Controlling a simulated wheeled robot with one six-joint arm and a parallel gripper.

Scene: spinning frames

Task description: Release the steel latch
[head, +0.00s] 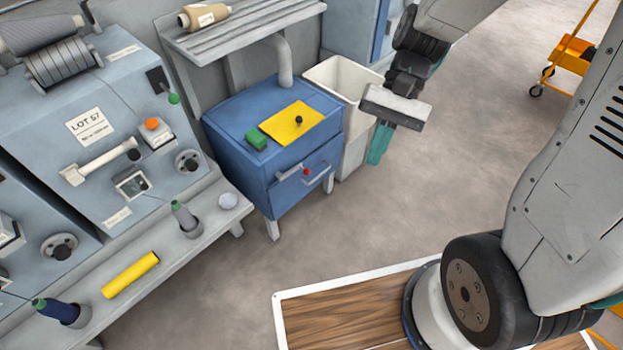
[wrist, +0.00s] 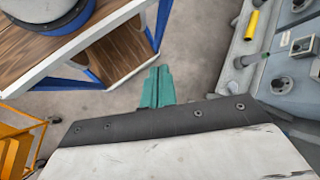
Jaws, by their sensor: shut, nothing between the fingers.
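The blue cabinet (head: 262,190) stands at the middle of the head view. On its front, a short grey metal bar with a red knob (head: 306,171) at its right end looks like the steel latch (head: 289,173). A pale pull handle (head: 321,178) sits just below and right of it. My gripper (head: 377,155) hangs in the air to the right of the cabinet, apart from the latch, its teal fingers pointing down. The fingers (wrist: 157,85) are together and empty in the wrist view, above bare floor. The latch cannot be made out in the wrist view.
A white bin (head: 352,96) stands behind my gripper. The grey machine (head: 100,150) and its ledge are left. The floor before the cabinet is clear.

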